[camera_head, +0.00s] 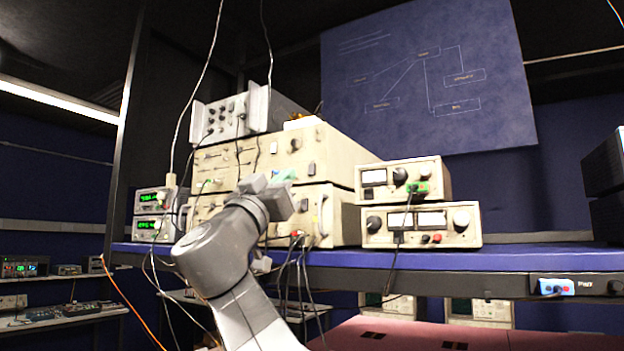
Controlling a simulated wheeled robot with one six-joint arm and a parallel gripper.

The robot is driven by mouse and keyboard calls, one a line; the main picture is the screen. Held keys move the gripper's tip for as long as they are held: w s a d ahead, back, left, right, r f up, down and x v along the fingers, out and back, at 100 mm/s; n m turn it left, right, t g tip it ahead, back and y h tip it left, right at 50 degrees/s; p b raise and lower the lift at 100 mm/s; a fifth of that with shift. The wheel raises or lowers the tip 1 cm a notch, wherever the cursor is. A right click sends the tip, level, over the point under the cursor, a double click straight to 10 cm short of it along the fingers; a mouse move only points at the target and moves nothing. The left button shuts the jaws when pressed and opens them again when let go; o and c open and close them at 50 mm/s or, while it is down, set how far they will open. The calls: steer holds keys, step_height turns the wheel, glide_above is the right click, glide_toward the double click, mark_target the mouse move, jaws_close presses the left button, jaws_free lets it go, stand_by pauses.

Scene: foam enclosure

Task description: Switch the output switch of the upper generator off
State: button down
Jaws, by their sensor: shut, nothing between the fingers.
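Two large cream instruments are stacked on the blue bench. The upper one (330,147), which looks like the upper generator, has knobs and small switches on its front. The lower one (345,215) sits directly under it. My gripper (268,184) is shut and empty, in front of the seam between the two fronts. It hides part of both fronts. A small green part (284,175) shows beside it. I cannot make out which switch is the output switch or its position, nor whether my gripper touches the front.
Two smaller stacked units with meters (421,222) stand to the right. A grey instrument (235,115) sits on top, and green-lit displays (147,226) stand at the left. Several cables hang before the fronts and over the bench edge (480,260).

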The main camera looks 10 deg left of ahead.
mark_target(313, 167)
steer(key=w+p, duration=0.1)
steer(key=w, duration=0.1)
steer(key=w+d+r+p, duration=0.1)
steer(key=w, duration=0.1)
steer(key=w+d+r+p, duration=0.1)
steer(key=w, duration=0.1)
steer(key=shift+w+d, duration=0.2)
steer(key=shift+w, duration=0.15)
steer(key=shift+f, duration=0.1)
